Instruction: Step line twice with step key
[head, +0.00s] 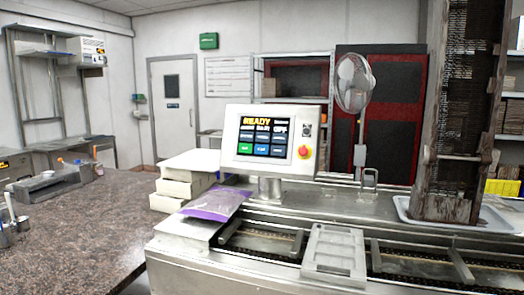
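A white control panel (230,118) stands on a short metal post (270,188) at the back of the mould line (200,266). Its lit screen (264,137) shows "READY" in yellow, "OFF" at the right, and rows of keys. One key is green (245,149) and others are blue. The key labels are too small to read, so I cannot tell which is the step key. A red stop button (304,152) on a yellow base sits right of the screen. A grey mould (335,252) lies across the line's chain track. Neither of my grippers is in view.
A purple-and-white bag (215,203) lies at the line's left end, beside stacked white boxes (172,186). A tall brown rack (455,110) stands in a pale tray (402,213) at the right. A fan (355,82) stands behind. The granite counter (95,220) is largely clear.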

